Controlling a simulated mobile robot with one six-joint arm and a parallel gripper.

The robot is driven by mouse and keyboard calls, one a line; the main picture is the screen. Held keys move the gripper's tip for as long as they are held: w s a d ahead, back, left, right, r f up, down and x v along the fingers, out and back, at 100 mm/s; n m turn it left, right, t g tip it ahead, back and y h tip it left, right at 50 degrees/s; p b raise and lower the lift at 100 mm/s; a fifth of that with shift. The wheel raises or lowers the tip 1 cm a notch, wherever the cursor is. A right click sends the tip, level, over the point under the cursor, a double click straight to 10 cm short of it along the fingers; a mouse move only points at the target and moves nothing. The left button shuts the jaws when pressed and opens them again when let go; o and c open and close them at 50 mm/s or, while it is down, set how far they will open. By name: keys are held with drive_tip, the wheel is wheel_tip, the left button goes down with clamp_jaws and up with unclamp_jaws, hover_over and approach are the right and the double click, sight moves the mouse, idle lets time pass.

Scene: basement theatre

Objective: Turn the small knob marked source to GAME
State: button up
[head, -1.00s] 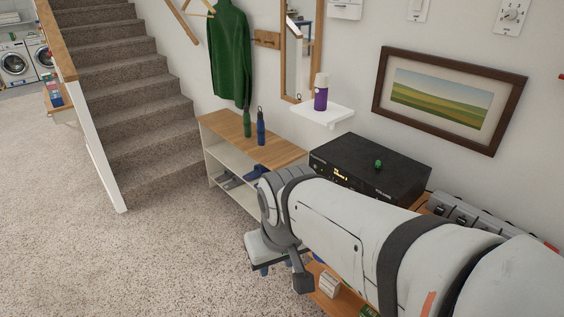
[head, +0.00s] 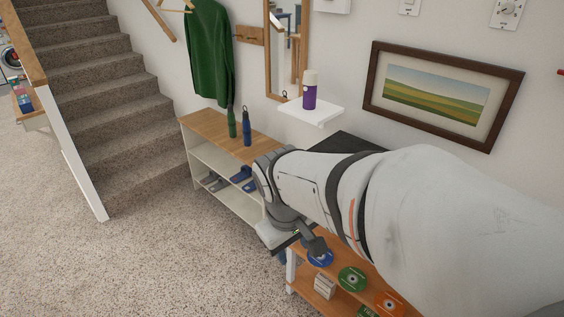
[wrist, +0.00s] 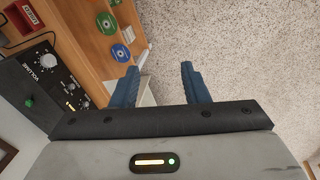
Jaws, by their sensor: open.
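The black receiver (wrist: 50,80) is at the left of the wrist view, with its front panel seen sideways. A white-looking knob (wrist: 48,61) sits by the VOLUME lettering. A smaller knob (wrist: 71,86) is farther along the panel; its marking and pointer are too small to read. My gripper (wrist: 160,86) has its two blue fingers apart with nothing between them. It is in front of the receiver, off to the right, not touching it. In the head view my arm hides most of the receiver (head: 345,143).
A small green object (wrist: 29,102) is on the receiver's top. The wooden stand (wrist: 85,40) holds several coloured discs and a red tray (wrist: 22,16). A white shelf (head: 312,111) with a purple bottle (head: 309,92) is on the wall. Carpet (head: 150,250) is open in front.

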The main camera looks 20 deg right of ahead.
drive_tip(key=w+d+f+n+g+h+p, duration=0.25)
drive_tip(key=w+d+n+h, duration=0.35)
drive_tip(key=d+n, duration=0.3)
drive_tip(key=w+d+f+n+g+h+p, duration=0.1)
drive_tip(key=w+d+f+n+g+h, duration=0.1)
drive_tip(key=w+d+f+n+h, duration=0.65)
drive_tip(key=w+d+f+n+t+p, duration=0.1)
drive_tip(key=w+d+f+n+t, duration=0.4)
drive_tip(key=n, duration=0.3)
drive_tip(key=w+d+f+n+t+p, duration=0.1)
drive_tip(key=w+d+f+n+t, duration=0.1)
drive_tip(key=w+f+n+t, duration=0.4)
drive_tip(key=d, duration=0.2)
drive_tip(key=d+n+g+p, duration=0.1)
drive_tip(key=d, duration=0.2)
drive_tip(key=d+f+g+h+p, duration=0.1)
drive_tip(key=d, duration=0.1)
drive_tip(key=shift+w+d+n, duration=0.15)
drive_tip(key=shift+w+n, duration=0.2)
drive_tip(key=shift+w, duration=0.05)
drive_tip(key=shift+c, duration=0.5)
